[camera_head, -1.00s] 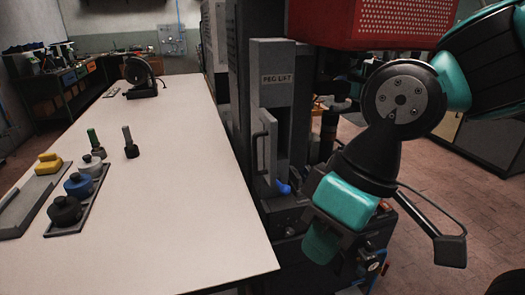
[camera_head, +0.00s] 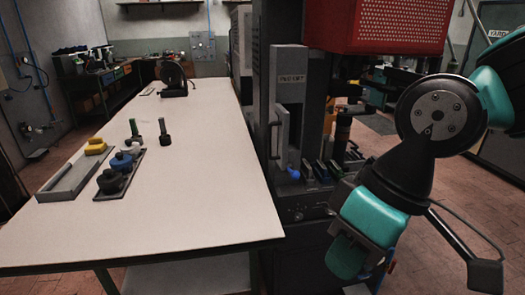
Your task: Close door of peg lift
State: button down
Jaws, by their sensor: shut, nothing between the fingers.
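The peg lift (camera_head: 291,62) is a tall grey unit right of the white table, with a label on its upper front. Its door (camera_head: 283,132) looks like the narrow lighter panel below the label, with a black bar handle (camera_head: 274,140) on its left side. I cannot tell from this angle how far it stands open. A blue knob (camera_head: 294,172) sits at the foot of the unit. My arm hangs at the right, apart from the door.
The white table (camera_head: 215,215) fills the left, its edge close to the lift. It bears a tray (camera_head: 75,178), knobbed weights (camera_head: 112,180) and a dark wheel device (camera_head: 174,76). A red perforated box (camera_head: 380,25) overhangs the lift's right side. Brick floor (camera_head: 455,190) is free at right.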

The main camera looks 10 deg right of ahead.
aim_at(281, 123)
jog(key=u, duration=0.4)
jog(key=i, duration=0.9)
jog(key=z, duration=0.45)
